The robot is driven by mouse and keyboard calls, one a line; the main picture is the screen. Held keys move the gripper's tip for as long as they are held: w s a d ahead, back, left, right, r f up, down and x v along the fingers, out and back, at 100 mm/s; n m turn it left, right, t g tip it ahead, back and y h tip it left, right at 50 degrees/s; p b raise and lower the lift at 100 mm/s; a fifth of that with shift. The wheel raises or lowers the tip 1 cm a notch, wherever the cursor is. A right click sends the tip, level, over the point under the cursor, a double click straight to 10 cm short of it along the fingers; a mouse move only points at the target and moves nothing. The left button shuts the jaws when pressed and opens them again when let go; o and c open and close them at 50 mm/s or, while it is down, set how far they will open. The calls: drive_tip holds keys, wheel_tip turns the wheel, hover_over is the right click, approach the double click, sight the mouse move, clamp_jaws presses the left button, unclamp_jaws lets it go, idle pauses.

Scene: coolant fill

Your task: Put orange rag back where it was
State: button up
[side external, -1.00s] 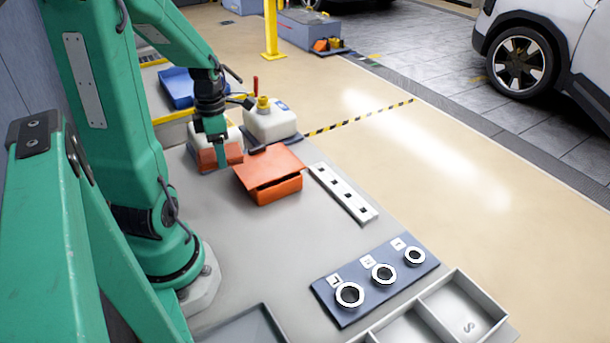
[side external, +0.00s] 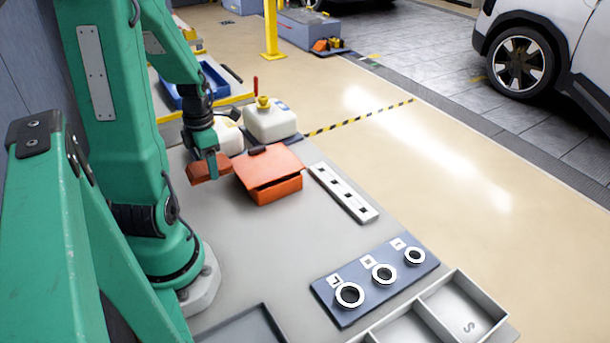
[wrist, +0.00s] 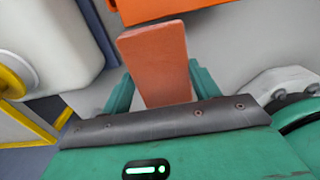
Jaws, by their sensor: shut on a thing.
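The orange rag (side external: 205,169) is a folded, brick-like block, and it also shows in the wrist view (wrist: 158,62). My gripper (side external: 214,165) is shut on it, with a green finger on either side of the rag in the wrist view (wrist: 160,88). In the side view the rag is just left of the orange box (side external: 268,172), which has its lid on or nearly on. I cannot tell whether the rag touches the table.
Two white jugs stand behind, one with a yellow cap (side external: 270,120), the other (side external: 229,136) partly hidden by my gripper. A white slotted strip (side external: 343,192), a blue board with rings (side external: 335,312) and a grey divided tray (side external: 490,312) lie to the right. The middle of the table is clear.

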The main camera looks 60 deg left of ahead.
sight(214, 190)
drive_tip(key=shift+f, duration=0.9)
drive_tip(key=shift+f, duration=2.05)
drive_tip(key=shift+f, duration=0.1)
drive_tip(key=o, duration=0.9)
drive_tip(key=shift+o, duration=0.2)
drive_tip(key=shift+r, duration=6.1)
